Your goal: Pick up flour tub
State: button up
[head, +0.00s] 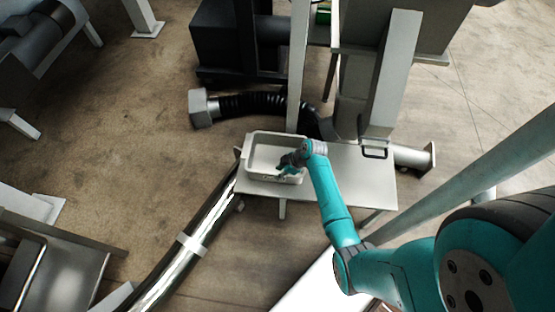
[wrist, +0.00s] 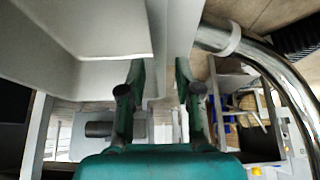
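The flour tub (head: 250,147) is a pale, open rectangular tub. In the head view it sits at the left end of a metal table. My gripper (head: 284,163) is at its near side, towards the right, pointing down at the rim. In the wrist view a pale wall of the tub (wrist: 100,82) fills the upper left. My gripper (wrist: 160,66) has its two green fingers apart, with the tub's pale rim between them. Contact between fingertips and wall is not clear. The tub looks level, and no flour can be made out in it.
The metal table (head: 339,177) has bare room right of the tub. A black ribbed hose (head: 252,105) lies behind it. A shiny pipe (head: 190,244) runs from the tub's left towards the front. A grey machine column (head: 391,70) rises behind the table.

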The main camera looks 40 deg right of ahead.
jog(key=shift+x, duration=2.55)
jog(key=shift+d, duration=0.15)
grip_shut()
